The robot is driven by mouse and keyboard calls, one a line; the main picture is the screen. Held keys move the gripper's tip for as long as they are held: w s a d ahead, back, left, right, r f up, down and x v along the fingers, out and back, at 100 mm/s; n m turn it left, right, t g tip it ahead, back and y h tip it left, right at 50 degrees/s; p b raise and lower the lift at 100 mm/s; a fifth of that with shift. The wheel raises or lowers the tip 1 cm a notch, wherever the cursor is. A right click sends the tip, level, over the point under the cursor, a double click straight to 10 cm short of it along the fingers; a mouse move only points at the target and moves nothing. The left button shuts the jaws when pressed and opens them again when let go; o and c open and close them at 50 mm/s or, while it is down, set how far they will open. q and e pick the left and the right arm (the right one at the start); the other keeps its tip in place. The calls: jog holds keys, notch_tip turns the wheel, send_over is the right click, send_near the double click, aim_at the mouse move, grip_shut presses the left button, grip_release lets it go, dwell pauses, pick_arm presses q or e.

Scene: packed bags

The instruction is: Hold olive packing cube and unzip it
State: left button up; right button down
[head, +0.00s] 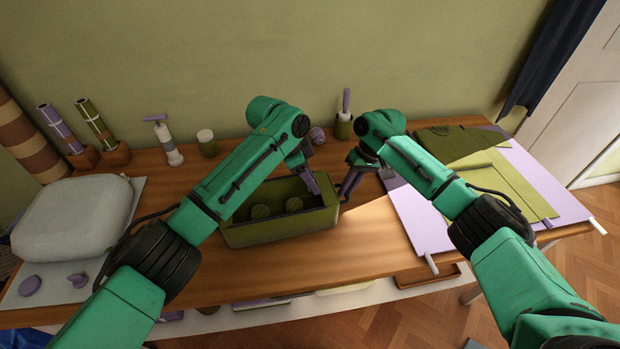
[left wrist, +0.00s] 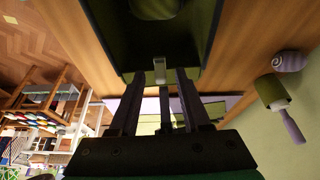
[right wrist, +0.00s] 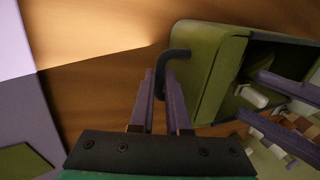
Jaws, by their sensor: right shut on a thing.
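The olive packing cube (head: 275,235) sits on the wooden table, its top open, with rolled olive items (head: 262,211) inside. My right gripper (head: 343,193) is at its right end; in the right wrist view its fingers (right wrist: 165,85) are shut on a dark side handle (right wrist: 178,54). My left gripper (head: 316,188) is above the cube's right end. In the left wrist view its fingers (left wrist: 158,82) are apart, with a pale pull tab (left wrist: 159,70) between their tips. The tab also shows in the right wrist view (right wrist: 252,97). I cannot tell whether the fingers touch it.
A grey-white bag (head: 70,220) lies at the left. A lilac board (head: 410,215) with folded olive cloth (head: 505,190) lies at the right. Small bottles, rolls and a brush (head: 345,115) stand along the back wall. Bare table is in front of the cube.

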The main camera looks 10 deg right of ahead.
pick_arm(q)
jog(key=v, duration=1.2)
pick_arm(e)
jog(key=c, duration=0.8)
grip_release()
